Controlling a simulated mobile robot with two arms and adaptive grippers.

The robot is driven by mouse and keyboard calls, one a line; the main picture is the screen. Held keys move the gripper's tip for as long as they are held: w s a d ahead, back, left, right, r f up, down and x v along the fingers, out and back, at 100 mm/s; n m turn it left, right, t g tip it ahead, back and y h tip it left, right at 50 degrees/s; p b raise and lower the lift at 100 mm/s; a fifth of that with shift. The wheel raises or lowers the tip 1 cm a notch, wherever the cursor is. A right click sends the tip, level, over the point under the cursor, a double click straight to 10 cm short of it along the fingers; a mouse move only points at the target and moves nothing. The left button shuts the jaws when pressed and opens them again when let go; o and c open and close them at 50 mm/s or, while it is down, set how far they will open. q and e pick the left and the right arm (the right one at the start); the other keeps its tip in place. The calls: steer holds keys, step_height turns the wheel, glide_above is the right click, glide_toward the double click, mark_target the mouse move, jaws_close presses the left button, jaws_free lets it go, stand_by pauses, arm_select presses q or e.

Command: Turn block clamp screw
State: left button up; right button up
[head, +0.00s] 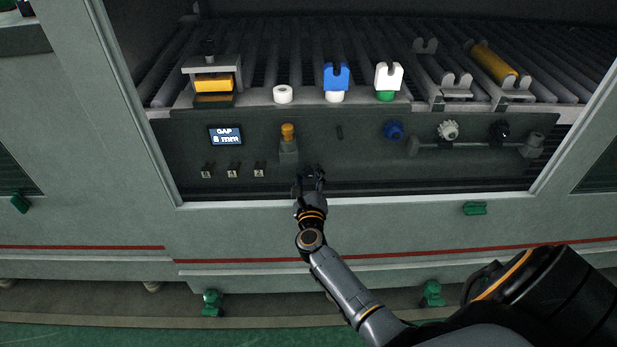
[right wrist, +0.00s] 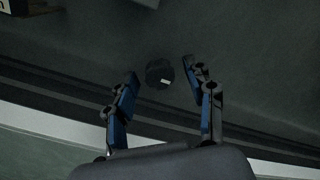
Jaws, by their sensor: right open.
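A dark round knob (right wrist: 160,73) with a small white mark sits between the spread fingers of my right gripper (right wrist: 160,92) in the right wrist view. The fingers stand apart on either side of it, without visible contact. In the head view my right gripper (head: 309,181) is open at the lower front panel, below the orange-topped grey post; its fingers largely hide the knob. A clamp-like grey frame (head: 211,69) with an orange block (head: 213,83) and a dark upright screw (head: 208,46) stands on the ledge at left. My left gripper is not in view.
A display (head: 226,135) on the panel reads "GAP 8 mm". The orange-topped post (head: 288,143) stands close above my right gripper. A blue knob (head: 393,130), a white knob (head: 448,130) and a black knob (head: 498,132) line the panel's right. Rollers (head: 290,50) lie behind.

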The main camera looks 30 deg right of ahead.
steer(key=shift+w, duration=0.1)
jaws_close()
